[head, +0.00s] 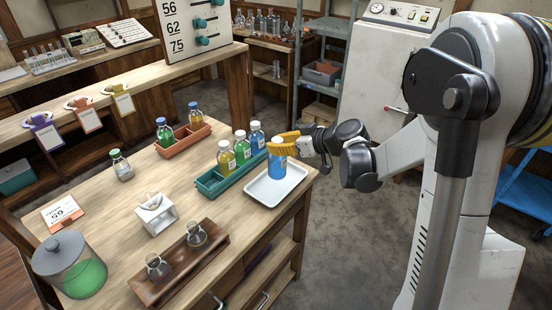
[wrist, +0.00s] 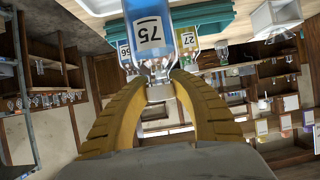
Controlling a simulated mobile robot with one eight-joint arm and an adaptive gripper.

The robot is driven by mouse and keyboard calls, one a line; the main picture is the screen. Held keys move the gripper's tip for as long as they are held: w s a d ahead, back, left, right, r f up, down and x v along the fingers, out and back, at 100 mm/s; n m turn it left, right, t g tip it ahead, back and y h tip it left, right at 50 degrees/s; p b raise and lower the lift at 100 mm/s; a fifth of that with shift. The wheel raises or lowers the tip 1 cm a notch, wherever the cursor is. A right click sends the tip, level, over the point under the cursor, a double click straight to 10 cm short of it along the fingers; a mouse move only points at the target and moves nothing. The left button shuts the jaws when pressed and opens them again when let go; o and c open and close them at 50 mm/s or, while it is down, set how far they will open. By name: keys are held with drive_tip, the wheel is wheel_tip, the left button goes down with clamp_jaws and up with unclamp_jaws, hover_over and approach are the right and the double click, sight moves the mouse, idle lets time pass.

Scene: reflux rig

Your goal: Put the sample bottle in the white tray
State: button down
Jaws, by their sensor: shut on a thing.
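The sample bottle (head: 277,162) holds blue liquid. Its label reads 75 in the wrist view (wrist: 150,30). My gripper (head: 283,139) has yellow fingers shut around the bottle's neck; the wrist view also shows the fingers (wrist: 160,80) on both sides of the neck. The bottle looks upright and is over the white tray (head: 262,197), inside its outline. I cannot tell whether its base touches the tray floor. The fingers hide the bottle's top in the head view. Nothing else is in the tray.
A teal rack (head: 212,183) with several capped bottles stands just left of the tray. An orange rack (head: 180,145) stands farther back. A brown wooden holder (head: 180,268) with flasks, a white stand (head: 157,214) and a jar of green liquid (head: 72,265) are on the bench. The tray lies near the bench's right edge.

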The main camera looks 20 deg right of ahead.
drive_tip(key=shift+f+b, duration=1)
drive_tip(key=shift+f, duration=0.9)
drive_tip(key=shift+f, duration=0.25)
drive_tip(key=c, duration=1.2)
unclamp_jaws()
drive_tip(key=shift+r, duration=0.1)
